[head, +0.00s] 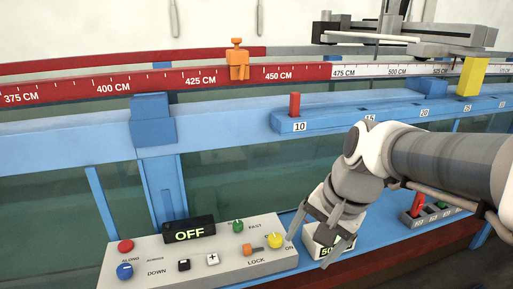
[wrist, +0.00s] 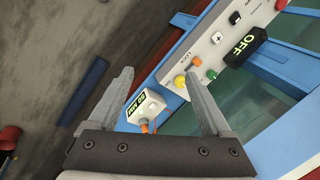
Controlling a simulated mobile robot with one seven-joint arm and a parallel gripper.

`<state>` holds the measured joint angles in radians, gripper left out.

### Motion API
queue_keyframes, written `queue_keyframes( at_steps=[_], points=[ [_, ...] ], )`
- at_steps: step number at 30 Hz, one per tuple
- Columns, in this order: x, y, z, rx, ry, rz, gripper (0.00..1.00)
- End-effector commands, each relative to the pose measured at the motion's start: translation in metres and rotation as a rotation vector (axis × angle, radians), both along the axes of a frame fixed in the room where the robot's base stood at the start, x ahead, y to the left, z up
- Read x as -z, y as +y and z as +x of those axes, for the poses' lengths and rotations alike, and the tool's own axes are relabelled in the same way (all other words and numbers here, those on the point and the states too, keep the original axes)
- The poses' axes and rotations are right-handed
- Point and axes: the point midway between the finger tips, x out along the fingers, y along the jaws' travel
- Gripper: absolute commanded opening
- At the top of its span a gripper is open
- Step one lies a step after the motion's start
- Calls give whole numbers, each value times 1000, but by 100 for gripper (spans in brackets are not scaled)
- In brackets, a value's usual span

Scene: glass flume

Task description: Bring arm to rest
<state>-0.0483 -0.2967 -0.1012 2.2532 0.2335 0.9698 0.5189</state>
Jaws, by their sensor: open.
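My gripper (head: 323,236) reaches down from the right in the head view, over the blue ledge at the right end of the control panel (head: 262,262). A small white box with a green readout (head: 327,250) is behind the fingers in the head view. In the wrist view this white box (wrist: 155,105) shows between the fingers, with an orange knob below it. The yellow knob (head: 275,240) on the panel is just left of the gripper; whether a finger touches it I cannot tell.
The panel carries a black OFF display (head: 189,232), a red knob (head: 126,246), a blue knob (head: 125,271) and a green knob (head: 238,226). A blue rail with a red peg (head: 295,104) runs behind the arm. An orange clamp (head: 237,62) sits on the red scale.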

Motion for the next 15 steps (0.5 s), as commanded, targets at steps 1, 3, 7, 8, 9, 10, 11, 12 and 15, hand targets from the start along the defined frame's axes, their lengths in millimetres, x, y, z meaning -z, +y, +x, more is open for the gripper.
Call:
queue_keyframes(
  at_steps=[1,3,7,8,9,10,11,12,15],
  points=[
    [0,0,-1,-3,-2,-2,83],
    [-2,-1,-4,-23,-16,-13,83],
    [-9,-5,-20,-128,-83,-77,83],
    [-10,-7,-25,-164,-104,-100,83],
    [-12,-9,-32,-214,-134,-134,83],
    [-14,-10,-38,-252,-156,-161,83],
    [-15,-12,-43,-290,-178,-190,83],
    [-16,-14,-50,-339,-204,-227,83],
    [-18,-20,-64,-449,-257,-316,83]
  ],
)
